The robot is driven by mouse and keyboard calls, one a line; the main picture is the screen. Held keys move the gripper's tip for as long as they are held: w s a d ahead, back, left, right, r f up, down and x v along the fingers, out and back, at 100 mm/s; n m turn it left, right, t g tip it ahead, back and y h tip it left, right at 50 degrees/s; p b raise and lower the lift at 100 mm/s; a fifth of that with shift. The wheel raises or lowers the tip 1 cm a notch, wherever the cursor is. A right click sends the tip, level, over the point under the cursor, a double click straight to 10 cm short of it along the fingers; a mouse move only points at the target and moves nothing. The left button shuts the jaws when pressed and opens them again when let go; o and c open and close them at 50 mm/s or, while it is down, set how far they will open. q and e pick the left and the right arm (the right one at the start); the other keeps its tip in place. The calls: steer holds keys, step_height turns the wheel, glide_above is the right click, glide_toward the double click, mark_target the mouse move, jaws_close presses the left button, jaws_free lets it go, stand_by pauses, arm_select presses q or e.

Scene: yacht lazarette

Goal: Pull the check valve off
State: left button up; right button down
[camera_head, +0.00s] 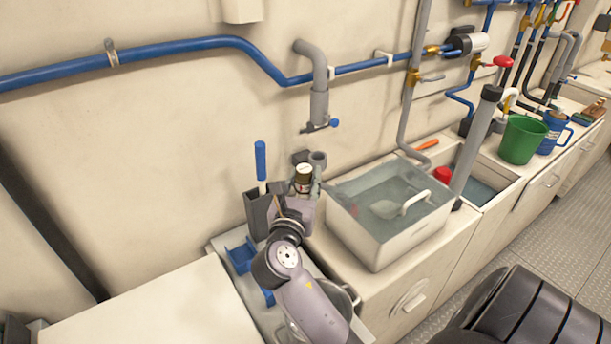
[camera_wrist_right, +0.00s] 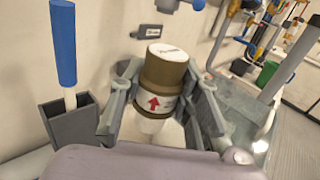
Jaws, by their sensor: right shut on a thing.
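The check valve (camera_wrist_right: 165,75) is a bronze-brown cylinder with a white top and a white label with a red arrow. It stands roughly upright in the wrist view and shows small in the head view (camera_head: 303,174). My right gripper (camera_wrist_right: 160,100) is shut on it, one finger on each side. In the head view my right gripper (camera_head: 308,178) is near the wall, left of the water-filled basin. A grey pipe end with a blue-handled valve (camera_head: 319,110) hangs above the check valve, with a gap between. The check valve's underside is mostly hidden. My left gripper is not in view.
A grey holder (camera_head: 259,214) with a blue-handled tool (camera_head: 260,162) stands close to the left of my gripper. The water-filled basin (camera_head: 388,247) is close on the right. A green bucket (camera_head: 522,140) stands farther right. Bare counter (camera_head: 140,310) lies at left.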

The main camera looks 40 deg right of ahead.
steer(key=shift+p, duration=0.5)
stand_by(0.5)
steer(key=shift+s, duration=0.35)
steer(key=s+p, duration=0.3)
steer(key=s, duration=0.5)
steer(key=shift+a, duration=0.45)
stand_by(0.3)
steer(key=shift+s, duration=0.1)
